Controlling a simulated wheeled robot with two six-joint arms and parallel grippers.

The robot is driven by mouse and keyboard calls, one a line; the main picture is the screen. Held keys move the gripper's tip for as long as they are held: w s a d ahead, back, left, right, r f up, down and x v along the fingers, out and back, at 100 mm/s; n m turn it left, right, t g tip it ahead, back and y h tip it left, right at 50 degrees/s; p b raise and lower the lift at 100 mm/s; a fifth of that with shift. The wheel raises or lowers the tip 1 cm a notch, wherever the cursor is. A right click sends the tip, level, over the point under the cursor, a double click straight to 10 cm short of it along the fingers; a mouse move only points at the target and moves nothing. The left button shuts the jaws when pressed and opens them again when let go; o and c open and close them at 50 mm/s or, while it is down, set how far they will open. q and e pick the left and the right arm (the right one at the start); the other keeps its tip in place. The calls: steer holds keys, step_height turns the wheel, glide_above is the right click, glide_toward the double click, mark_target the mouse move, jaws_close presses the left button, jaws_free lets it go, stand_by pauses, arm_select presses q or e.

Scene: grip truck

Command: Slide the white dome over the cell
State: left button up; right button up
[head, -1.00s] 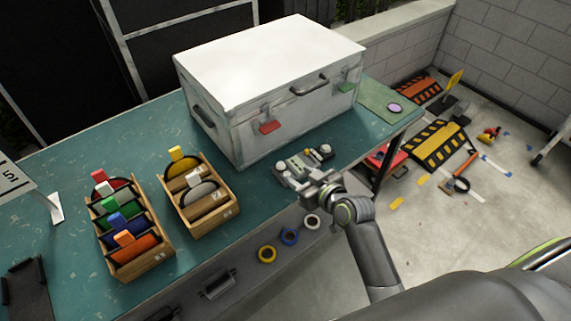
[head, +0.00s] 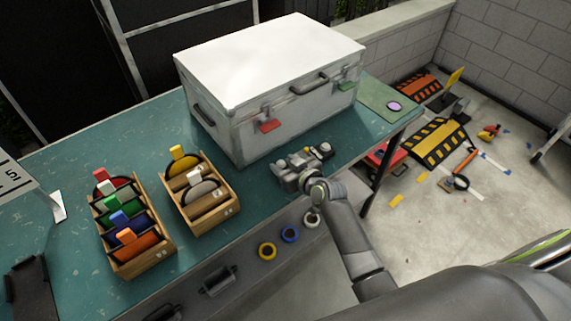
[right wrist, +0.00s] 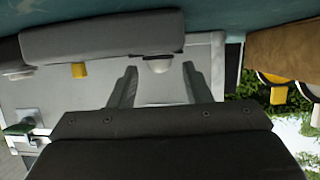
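A small grey device lies near the front edge of the green table, below the big case. In the head view, the white dome (head: 280,163) shows beside my right gripper (head: 287,172). My right gripper is open; its fingertips (right wrist: 159,72) lie to either side of the dome in the right wrist view. I cannot tell whether they touch it. My left gripper is not in view.
A large white-topped metal case (head: 270,70) stands right behind the device. Two wooden crates (head: 140,262) (head: 207,229) with coloured discs stand to the left. A green mat (head: 380,100) with a pale purple disc lies at the right end of the table.

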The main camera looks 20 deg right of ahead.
mark_target(284, 167)
jaws_close()
steer(key=shift+s, duration=0.15)
steer(key=s, duration=0.1)
steer(key=s+d, duration=0.1)
steer(key=s, duration=0.1)
steer(key=shift+s, duration=0.1)
jaws_free()
stand_by(0.3)
steer(key=shift+b+v, duration=1.05)
steer(key=shift+v, duration=7.6)
